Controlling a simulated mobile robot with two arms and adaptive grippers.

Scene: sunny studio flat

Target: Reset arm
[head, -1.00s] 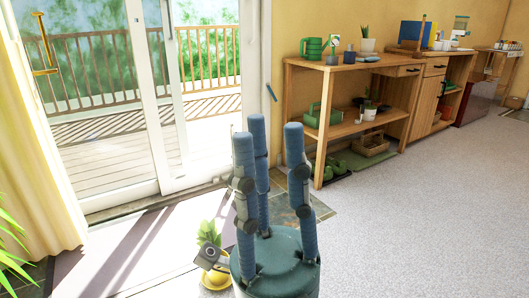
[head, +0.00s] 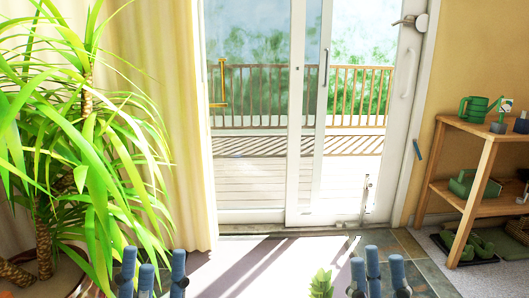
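My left gripper (head: 151,274) shows at the bottom edge, left of the middle. Its blue fingers point up, stand apart and hold nothing that I can see. My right gripper (head: 378,271) is at the bottom edge, right of the middle. Its blue fingers also point up and stand apart, with nothing seen between them. The lower parts of both grippers and both arms are cut off by the frame. A small green plant (head: 321,284) stands just left of my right gripper; its pot is out of frame.
A large leafy plant (head: 75,150) fills the left side. A cream curtain (head: 165,110) hangs beside the white sliding door (head: 300,120).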

